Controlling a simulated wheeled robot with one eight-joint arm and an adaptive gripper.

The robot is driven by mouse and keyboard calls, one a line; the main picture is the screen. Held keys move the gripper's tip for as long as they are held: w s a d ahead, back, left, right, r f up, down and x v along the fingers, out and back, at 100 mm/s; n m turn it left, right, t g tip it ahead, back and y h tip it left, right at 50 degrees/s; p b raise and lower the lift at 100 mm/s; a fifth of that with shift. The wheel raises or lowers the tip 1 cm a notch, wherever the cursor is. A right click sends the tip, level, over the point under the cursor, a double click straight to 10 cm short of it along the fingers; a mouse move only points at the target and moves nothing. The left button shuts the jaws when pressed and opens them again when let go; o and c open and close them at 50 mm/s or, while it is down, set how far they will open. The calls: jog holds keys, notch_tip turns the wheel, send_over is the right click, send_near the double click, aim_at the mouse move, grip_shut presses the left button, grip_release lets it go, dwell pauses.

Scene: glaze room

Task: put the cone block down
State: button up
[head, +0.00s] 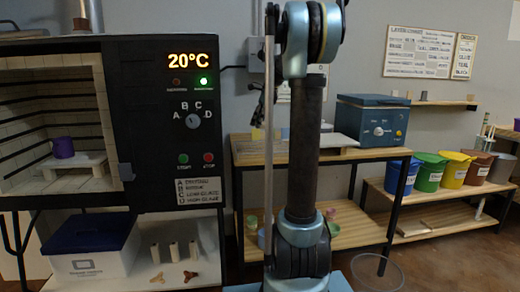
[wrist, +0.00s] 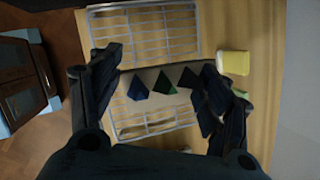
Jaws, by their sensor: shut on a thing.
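In the wrist view the cone block (wrist: 163,83) is a pale bar with three small dark cones in a row, one of them greenish. My gripper (wrist: 158,88) has one dark finger at each end of the block and is shut on it. The block is over a wire rack (wrist: 143,31) on a wooden tabletop; I cannot tell whether it touches the rack. The block's underside is hidden. In the head view my own arm stands in the middle and I cannot make out the block.
In the head view, a kiln (head: 150,90) with a purple mug (head: 62,147) inside is at left. A wooden table (head: 290,155) carries a blue box (head: 372,120). Several buckets (head: 430,170) stand at right.

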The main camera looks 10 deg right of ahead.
aim_at(265, 124)
jog(key=shift+w+d+r, duration=0.1)
jog(key=shift+w+d, duration=0.15)
jog(key=shift+w, duration=0.05)
jog(key=shift+s+f, duration=0.1)
jog(key=shift+f, duration=4.85)
jog(key=o, duration=2)
jog(key=shift+o, duration=0.2)
jog(key=shift+r, duration=0.1)
jog(key=v, duration=1.2)
jog(key=shift+a, duration=0.1)
